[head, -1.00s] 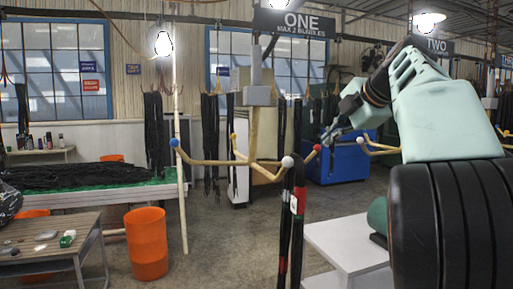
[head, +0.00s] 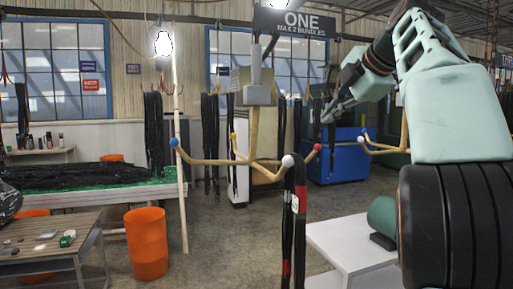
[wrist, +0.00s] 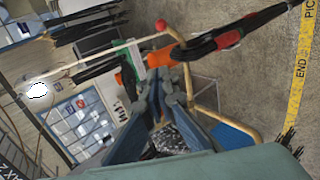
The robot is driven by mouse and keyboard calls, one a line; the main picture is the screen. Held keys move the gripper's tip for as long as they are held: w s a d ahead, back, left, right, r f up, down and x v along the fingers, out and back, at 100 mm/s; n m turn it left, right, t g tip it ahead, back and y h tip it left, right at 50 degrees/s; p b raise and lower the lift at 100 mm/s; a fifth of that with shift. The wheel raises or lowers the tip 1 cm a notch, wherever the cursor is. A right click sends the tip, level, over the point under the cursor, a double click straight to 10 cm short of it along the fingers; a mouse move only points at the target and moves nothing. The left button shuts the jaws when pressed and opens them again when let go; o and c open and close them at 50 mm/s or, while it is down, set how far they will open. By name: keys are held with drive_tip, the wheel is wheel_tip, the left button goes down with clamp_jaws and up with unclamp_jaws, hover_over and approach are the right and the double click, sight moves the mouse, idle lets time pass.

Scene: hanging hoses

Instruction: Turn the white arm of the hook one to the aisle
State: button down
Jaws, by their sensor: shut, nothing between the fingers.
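Hook one (head: 255,130) hangs under the ONE sign (head: 290,22). Its tan arms end in blue (head: 173,142), yellow (head: 233,136), white (head: 288,160) and red (head: 318,147) balls. The white arm points toward me and slightly right. A black hose bundle (head: 298,230) with red and white bands hangs beside the white ball; its exact support is unclear. My gripper (head: 328,116) is shut and empty, right of and above the red ball. In the wrist view, my fingers (wrist: 172,88) point toward the hook, near the red ball (wrist: 162,25) and the bundle (wrist: 220,40). I cannot make out the white ball there.
Another hook (head: 385,148) stands to the right, partly behind my arm. A white table (head: 345,245) is below right. An orange bin (head: 147,243) and a wooden bench (head: 60,232) are at left. A pale upright pole (head: 181,130) stands left of hook one. The floor between is clear.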

drive_tip(key=s+d+b, duration=0.3)
drive_tip(key=s, duration=0.8)
drive_tip(key=shift+d+b, duration=0.3)
drive_tip(key=shift+d, duration=0.05)
drive_tip(key=shift+s, duration=0.1)
